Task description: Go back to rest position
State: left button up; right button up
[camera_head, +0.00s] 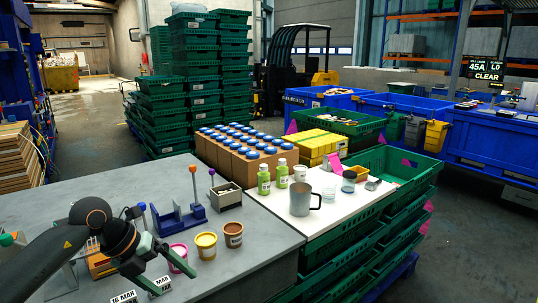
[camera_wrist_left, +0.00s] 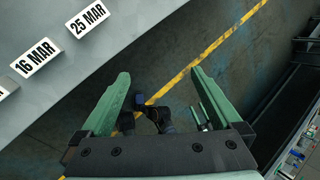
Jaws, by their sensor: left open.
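My left gripper (camera_head: 168,275) is low on the left side of the head view, near the front edge of the grey table (camera_head: 255,260). In the left wrist view, its two green fingers (camera_wrist_left: 160,78) stand wide apart with nothing between them. The floor shows below them, past the table edge. The arm comes in from the lower left and hides part of the tabletop. My right gripper is not seen in the head view.
Beside the left gripper stand a pink cup (camera_head: 178,259), a yellow cup (camera_head: 206,246) and a brown cup (camera_head: 233,235). Date signs (camera_head: 160,285) lie at the table edge. A blue stand (camera_head: 180,222) is behind. A grey mug (camera_head: 301,199) and green bottles (camera_head: 264,181) stand farther right.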

pick_arm(q)
jog(key=s+d+n+t+h, duration=0.1)
jog(key=s+d+n+h, duration=0.15)
jog(key=d+h, duration=0.55)
jog(key=s+d+n+t+h, duration=0.1)
jog(key=s+d+h, duration=0.3)
jog(key=d, duration=0.7)
jog(key=s+a+f+n+t+y, duration=0.1)
jog(key=a+f+n+t+y, duration=0.4)
jog(key=n, duration=0.5)
jog(key=a+f+n+t+y, duration=0.35)
jog(key=f+n+t, duration=0.3)
jog(key=n, duration=0.35)
jog(key=s+a+f+n+g+y, duration=0.1)
jog(key=s+f+n+g+y, duration=0.2)
jog(key=s+f, duration=0.4)
jog(key=s+a+f+n+g+y, duration=0.2)
jog(key=s+f+n+g+y, duration=0.1)
jog(key=s+f, duration=0.5)
jog(key=shift+s+a+f+n+g+p, duration=0.3)
jog(key=shift+f+n, duration=0.25)
jog(key=shift+f, duration=0.4)
